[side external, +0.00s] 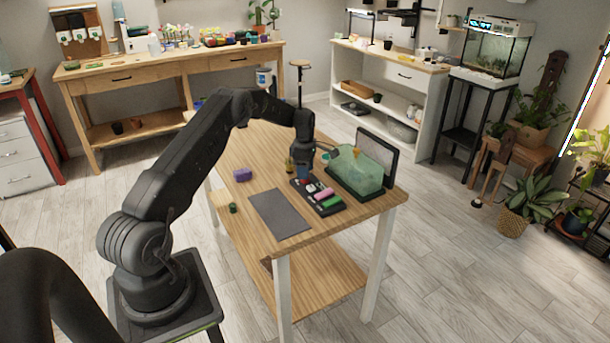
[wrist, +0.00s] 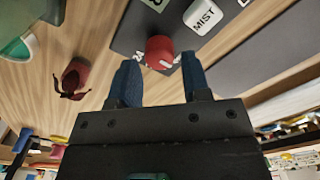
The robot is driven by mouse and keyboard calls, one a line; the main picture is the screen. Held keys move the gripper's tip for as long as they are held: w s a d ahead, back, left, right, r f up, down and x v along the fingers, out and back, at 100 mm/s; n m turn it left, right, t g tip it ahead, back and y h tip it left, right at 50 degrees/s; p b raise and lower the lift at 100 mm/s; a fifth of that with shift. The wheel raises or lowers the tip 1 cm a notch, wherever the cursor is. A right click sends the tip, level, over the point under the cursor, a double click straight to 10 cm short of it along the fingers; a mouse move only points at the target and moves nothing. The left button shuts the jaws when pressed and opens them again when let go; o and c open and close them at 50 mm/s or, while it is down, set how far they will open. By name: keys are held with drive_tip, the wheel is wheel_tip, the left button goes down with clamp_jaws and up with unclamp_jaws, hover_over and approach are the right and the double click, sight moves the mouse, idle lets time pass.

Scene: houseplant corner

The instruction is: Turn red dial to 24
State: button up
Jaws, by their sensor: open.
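The red dial (wrist: 159,51) shows in the wrist view as a round knob with a white mark at its lower right. It sits on a dark panel (wrist: 128,38) with partly hidden markings. My gripper (wrist: 158,64) is open, with one blue finger on each side of the dial's near edge. I cannot tell whether either finger touches it.
A white MIST key (wrist: 203,16) is beside the dial. A green glass tank (side external: 355,172) stands close to the panel's right. A grey mat (side external: 280,213), purple block (side external: 242,175) and small green object (side external: 233,208) lie to its left. A dark red object (wrist: 75,79) lies left in the wrist view.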

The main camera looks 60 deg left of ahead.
drive_tip(key=shift+f, duration=1.1)
drive_tip(key=c, duration=0.7)
drive_tip(key=shift+o, duration=0.2)
